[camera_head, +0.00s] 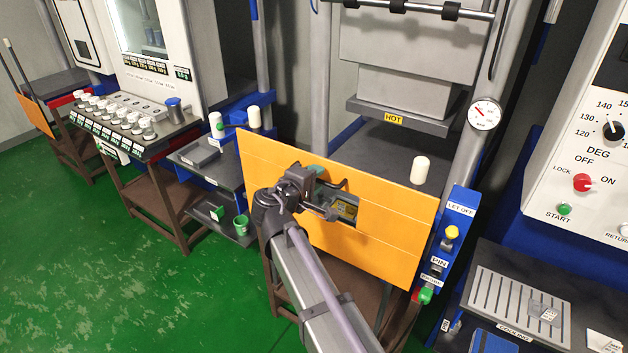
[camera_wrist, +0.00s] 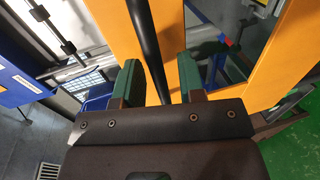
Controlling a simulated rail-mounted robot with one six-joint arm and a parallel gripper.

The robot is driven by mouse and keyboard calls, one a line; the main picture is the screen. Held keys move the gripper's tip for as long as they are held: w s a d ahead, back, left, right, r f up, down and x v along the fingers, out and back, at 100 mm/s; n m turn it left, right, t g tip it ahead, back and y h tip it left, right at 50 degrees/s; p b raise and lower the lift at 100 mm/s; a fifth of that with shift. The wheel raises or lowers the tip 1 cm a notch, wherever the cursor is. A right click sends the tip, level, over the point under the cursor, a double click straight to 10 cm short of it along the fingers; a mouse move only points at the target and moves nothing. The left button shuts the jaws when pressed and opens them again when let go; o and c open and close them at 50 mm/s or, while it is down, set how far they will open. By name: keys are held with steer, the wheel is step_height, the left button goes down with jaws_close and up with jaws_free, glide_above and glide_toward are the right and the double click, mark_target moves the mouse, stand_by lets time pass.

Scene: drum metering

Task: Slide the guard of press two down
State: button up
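The orange guard (camera_head: 270,165) is a wide panel low across the front of the press with the HOT plate (camera_head: 390,117). The press opening shows above its top edge. No press number is readable. My gripper (camera_head: 322,195) is in front of the guard's middle and hides part of it. In the wrist view, my gripper (camera_wrist: 161,75) is open, its two green-padded fingers apart. A dark bar (camera_wrist: 148,40) runs between them, with gaps visible on both sides. The orange guard (camera_wrist: 112,25) shows behind the fingers.
A blue control box (camera_head: 458,215) with a yellow button stands right of the guard. A grated cooling table (camera_head: 515,300) is at lower right. Green floor is open at lower left.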

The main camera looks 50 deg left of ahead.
jaws_close()
stand_by(0.3)
steer(key=shift+f, duration=0.1)
step_height(320, 180, down, 37)
steer(key=b, duration=3.7)
steer(key=shift+s+d+f, duration=0.1)
steer(key=shift+d, duration=0.05)
steer(key=shift+c, duration=1)
jaws_free()
steer(key=shift+f, duration=0.1)
steer(key=shift+o, duration=1)
